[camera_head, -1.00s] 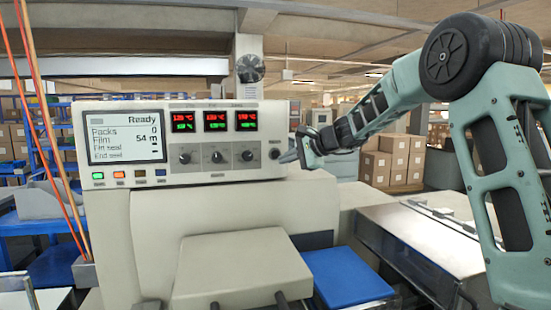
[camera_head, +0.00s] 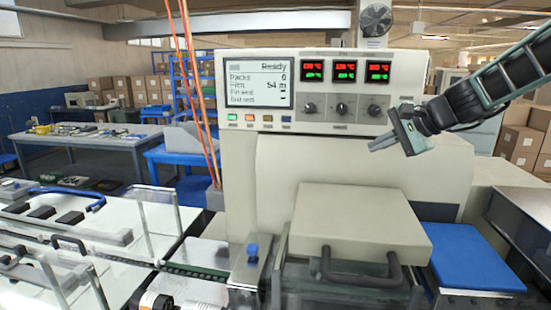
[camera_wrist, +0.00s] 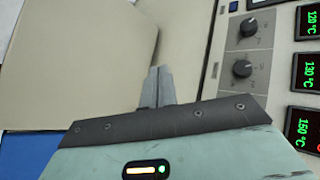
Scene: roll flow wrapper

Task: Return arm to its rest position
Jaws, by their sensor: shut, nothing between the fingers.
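My gripper (camera_head: 383,147) is in front of the wrapper's control panel, at its lower right, with the arm coming in from the right edge. Its fingers are together and empty, pointing left. In the wrist view my gripper (camera_wrist: 157,82) shows closed fingers beside the panel's knobs. The flow wrapper (camera_head: 275,200) is a large cream machine. Its panel (camera_head: 300,122) has a screen reading "Ready", three red and green temperature displays and three dark knobs. I cannot tell whether the fingertips touch the machine, but no contact is visible.
A cream cover (camera_head: 355,225) with dark handles lies below my gripper. A blue plate (camera_head: 475,262) is to its right. An infeed conveyor (camera_head: 205,270) runs at the left. Cartons (camera_head: 522,140) stand behind the arm. Orange rods (camera_head: 187,75) rise left of the panel.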

